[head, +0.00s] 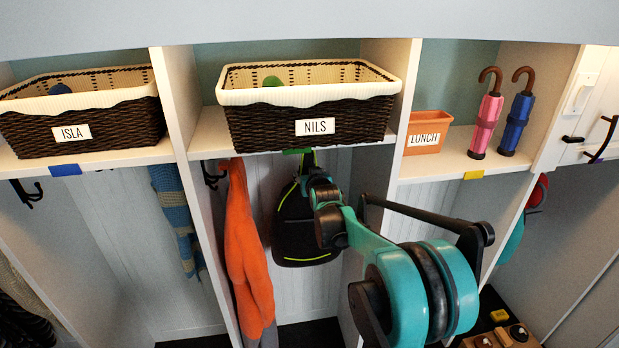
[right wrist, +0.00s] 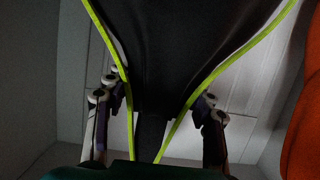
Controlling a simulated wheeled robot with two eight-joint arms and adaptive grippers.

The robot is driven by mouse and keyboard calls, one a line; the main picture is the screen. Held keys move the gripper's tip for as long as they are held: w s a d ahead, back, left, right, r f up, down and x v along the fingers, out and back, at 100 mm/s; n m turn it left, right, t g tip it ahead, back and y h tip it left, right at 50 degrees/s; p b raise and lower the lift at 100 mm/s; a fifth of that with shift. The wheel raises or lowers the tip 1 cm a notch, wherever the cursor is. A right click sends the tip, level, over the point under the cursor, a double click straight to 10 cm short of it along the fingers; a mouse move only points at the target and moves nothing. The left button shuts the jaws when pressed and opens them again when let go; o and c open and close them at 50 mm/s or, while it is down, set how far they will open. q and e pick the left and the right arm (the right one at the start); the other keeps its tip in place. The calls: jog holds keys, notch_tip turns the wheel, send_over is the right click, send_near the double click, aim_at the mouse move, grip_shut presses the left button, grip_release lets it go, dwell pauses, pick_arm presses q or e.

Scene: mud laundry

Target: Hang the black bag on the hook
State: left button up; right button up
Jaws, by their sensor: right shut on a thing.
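The black bag (head: 292,235) with yellow-green piping is in the middle bay, under the shelf with the NILS basket. My right gripper (head: 318,183) is at its upper part, shut on it; the grip itself is partly hidden by my wrist. In the right wrist view the bag (right wrist: 190,50) fills the middle, between the two fingers (right wrist: 160,95). The bag's top reaches close to the shelf's underside by a green tag (head: 297,151). I cannot tell whether it touches a hook there. A dark hook (head: 212,178) shows at the bay's left. My left gripper is not in view.
An orange garment (head: 245,250) hangs left of the bag, and a blue striped scarf (head: 178,215) hangs in the left bay. The NILS basket (head: 308,105) stands on the shelf above. Upright dividers bound the bay; a LUNCH box (head: 427,132) and two umbrellas stand to the right.

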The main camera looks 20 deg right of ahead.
jog(key=shift+w+d+b, duration=0.15)
jog(key=shift+w+d, duration=0.1)
jog(key=shift+w, duration=0.65)
jog(key=shift+w+d+b, duration=0.15)
jog(key=shift+w+d, duration=0.05)
jog(key=shift+w, duration=0.7)
jog(key=shift+b, duration=0.35)
jog(key=shift+f, duration=0.15)
jog(key=shift+f+b, duration=0.4)
jog(key=shift+b, duration=0.2)
jog(key=shift+f+b, duration=0.2)
jog(key=shift+b, duration=0.15)
dwell(0.9)
